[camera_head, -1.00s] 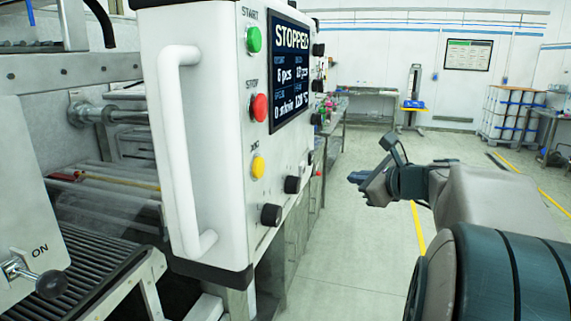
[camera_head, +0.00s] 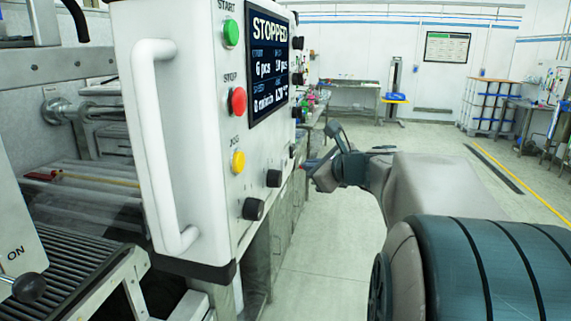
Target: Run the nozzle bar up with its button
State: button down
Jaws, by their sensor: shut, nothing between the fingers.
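A white control panel (camera_head: 178,190) fills the left middle of the head view. On its face are a green START button (camera_head: 231,33), a red STOP button (camera_head: 237,100) and a yellow JOG button (camera_head: 238,162). Black knobs (camera_head: 253,208) sit below and to the right. The screen (camera_head: 268,62) reads STOPPED. Several dark controls (camera_head: 297,80) run down the far right edge, seen edge-on; their labels are unreadable. No button marked for the nozzle bar can be made out. My gripper (camera_head: 310,165) is shut and empty, right of the panel and apparently clear of it.
A white handle (camera_head: 153,150) stands out from the panel's left side. Behind it are machine rollers and a slatted conveyor (camera_head: 75,270), with an ON lever (camera_head: 28,287) at lower left. Workbenches (camera_head: 350,92) stand far back. The floor (camera_head: 325,265) right of the panel is open.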

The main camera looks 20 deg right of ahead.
jog(key=shift+w+a, duration=0.6)
jog(key=shift+a, duration=0.3)
jog(key=shift+w+a, duration=0.1)
dwell(1.4)
jog(key=shift+w+a, duration=0.15)
jog(key=shift+a, duration=0.1)
jog(key=shift+w+a, duration=0.25)
jog(key=shift+a, duration=0.15)
dwell(1.0)
jog(key=shift+d, duration=0.1)
jog(key=shift+s+d+b, duration=0.3)
jog(key=shift+s+d, duration=0.15)
jog(key=shift+d, duration=0.15)
jog(key=shift+s+d, duration=0.75)
jog(key=shift+d, duration=0.3)
jog(key=shift+s+d, duration=0.7)
jog(key=shift+d, duration=0.35)
